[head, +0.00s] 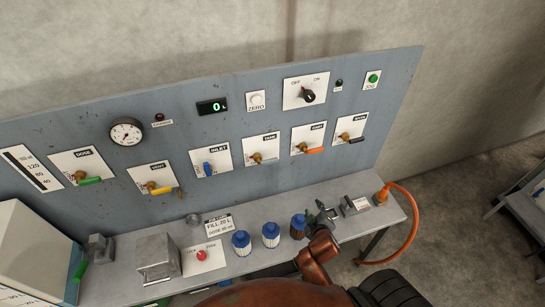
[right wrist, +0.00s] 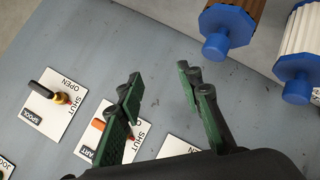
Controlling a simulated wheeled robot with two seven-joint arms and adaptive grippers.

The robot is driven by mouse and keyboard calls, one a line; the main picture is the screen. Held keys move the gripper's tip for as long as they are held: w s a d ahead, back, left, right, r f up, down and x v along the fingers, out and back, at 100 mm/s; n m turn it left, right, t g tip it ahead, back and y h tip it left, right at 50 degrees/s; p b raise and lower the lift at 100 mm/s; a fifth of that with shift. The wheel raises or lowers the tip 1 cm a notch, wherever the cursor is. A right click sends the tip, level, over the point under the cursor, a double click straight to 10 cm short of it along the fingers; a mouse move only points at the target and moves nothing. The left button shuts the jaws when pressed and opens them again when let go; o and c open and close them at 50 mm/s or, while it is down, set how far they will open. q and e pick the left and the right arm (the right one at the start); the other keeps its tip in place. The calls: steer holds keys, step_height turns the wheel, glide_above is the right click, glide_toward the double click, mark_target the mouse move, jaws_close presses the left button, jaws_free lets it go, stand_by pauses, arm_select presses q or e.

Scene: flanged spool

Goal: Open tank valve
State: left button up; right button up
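The tank valve (head: 262,158) is on a white plate on the upright grey panel in the head view, right of the blue-handled inlet valve. Its pale handle points right, roughly level. My right gripper (head: 322,215) is over the bench, below and right of that valve, and apart from it. In the right wrist view its two green-padded fingers (right wrist: 160,78) stand wide apart with nothing between them. A white plate edge (right wrist: 176,147), likely the tank valve's, shows there; the rest is hidden behind my gripper. My left gripper is not in view.
The orange-handled valve (head: 309,149) and black-handled valve (head: 349,138) flank the tank valve's right. Blue-capped cartridges (head: 271,235) stand on the bench beside my right gripper. An orange hose (head: 408,215) loops off the bench's right end. The panel front is clear.

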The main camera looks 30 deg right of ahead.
steer(key=w+r+n+t+h, duration=0.1)
steer(key=w+r+n+t, duration=0.3)
steer(key=w+r, duration=0.25)
steer(key=n+t+y, duration=0.3)
steer(key=n+t, duration=0.1)
steer(key=n, duration=0.4)
glide_toward(272, 162)
steer(key=a+x, duration=0.1)
steer(key=x, duration=0.5)
steer(key=d+p+x, duration=0.1)
steer(key=x, duration=0.2)
steer(key=shift+w, duration=0.2)
steer(key=shift+w+d, duration=0.25)
steer(key=shift+w, duration=0.45)
steer(key=shift+c, duration=0.3)
jaws_close()
steer(key=shift+f, duration=0.1)
